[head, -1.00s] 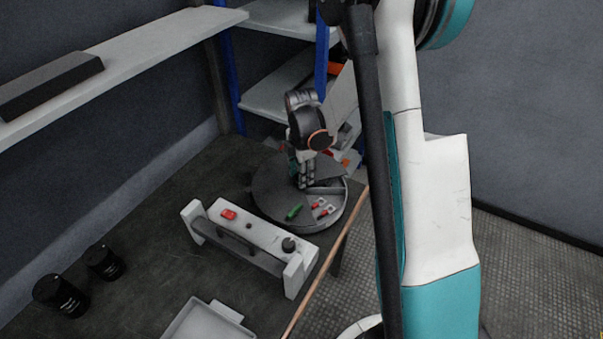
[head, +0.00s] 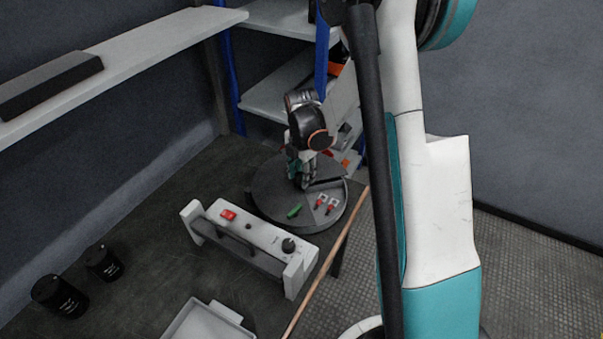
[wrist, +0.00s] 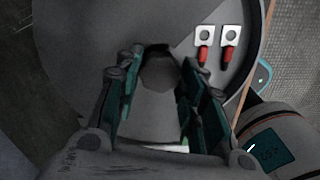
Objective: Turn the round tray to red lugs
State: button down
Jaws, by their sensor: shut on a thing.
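The round tray (head: 268,190) is a dark grey disc on the bench, with a lighter wedge on its right side. Two red lugs with pale ring ends (head: 325,204) lie side by side on that wedge; they also show at the upper right of the wrist view (wrist: 216,52). A green piece (head: 295,211) lies at the tray's near edge. My gripper (head: 303,183) points down over the tray's middle. In the wrist view its fingers (wrist: 160,85) stand on both sides of a grey faceted knob (wrist: 160,72), shut on it. The fingers hide part of the tray.
A white panel box (head: 245,240) with a red switch and black knob stands just in front of the tray. Two black canisters (head: 60,297) are at left and a white bin (head: 207,322) is at the front. The bench edge (head: 345,235) runs close on the right. Shelves stand behind.

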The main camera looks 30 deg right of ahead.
dwell(0.3)
jog(key=c, duration=1)
grip_release()
jog(key=shift+c, duration=0.2)
notch_tip(320, 180, up, 12)
